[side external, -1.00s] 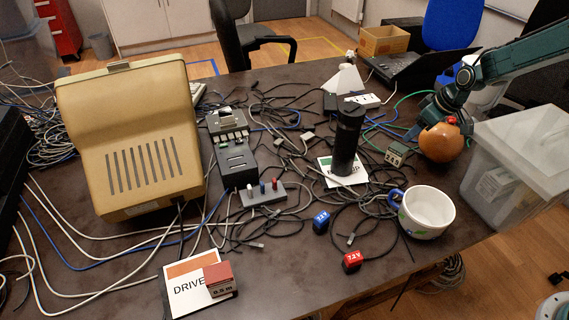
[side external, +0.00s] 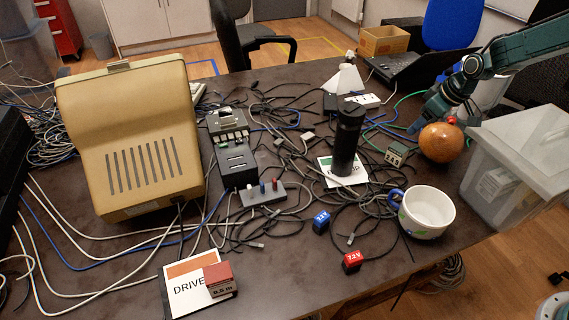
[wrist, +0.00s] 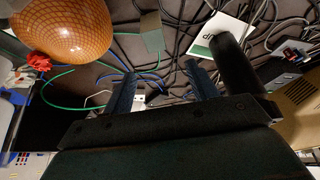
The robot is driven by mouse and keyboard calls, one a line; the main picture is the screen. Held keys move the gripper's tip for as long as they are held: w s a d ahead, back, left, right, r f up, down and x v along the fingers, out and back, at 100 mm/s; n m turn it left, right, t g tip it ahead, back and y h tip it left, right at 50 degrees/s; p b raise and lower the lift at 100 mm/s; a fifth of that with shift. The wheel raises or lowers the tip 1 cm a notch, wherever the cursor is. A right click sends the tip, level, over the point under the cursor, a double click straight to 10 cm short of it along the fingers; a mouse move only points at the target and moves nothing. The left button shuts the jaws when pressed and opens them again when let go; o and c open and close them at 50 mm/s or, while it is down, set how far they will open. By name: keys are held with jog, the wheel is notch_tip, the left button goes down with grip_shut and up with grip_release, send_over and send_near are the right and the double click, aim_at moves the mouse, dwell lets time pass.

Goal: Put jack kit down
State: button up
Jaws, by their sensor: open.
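A round orange-brown bundle with a net pattern and a red tie on top, apparently the jack kit (side external: 440,144), rests on the table at the right. No label confirms what it is. It also shows at the upper left of the wrist view (wrist: 65,28). My gripper (side external: 442,124) is open, above and behind the bundle in the side view. In the wrist view my gripper (wrist: 161,88) has its two fingers spread with nothing held between them, and the bundle lies apart from them, to the left.
A clear plastic bin (side external: 515,165) stands close on the right. A white mug (side external: 427,213) is in front, and a small grey-green box (side external: 396,154) is at the left. A black cylinder (side external: 348,140) stands on a white card. Cables cover much of the table.

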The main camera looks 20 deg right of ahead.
jog(key=s+a+r+m+h, duration=0.1)
jog(key=s+a+r, duration=0.2)
jog(key=s+r, duration=0.55)
jog(key=s+a+r+m, duration=0.1)
jog(key=s+a+r, duration=0.1)
jog(key=s+r, duration=0.65)
jog(key=s+a+r+m, duration=0.1)
jog(key=s+r, duration=0.1)
jog(key=s, duration=0.8)
jog(key=s+a+r+m+t, duration=0.1)
jog(key=s, duration=0.9)
jog(key=shift+a+r+h, duration=0.25)
jog(key=shift+r+h, duration=0.05)
jog(key=shift+r, duration=0.1)
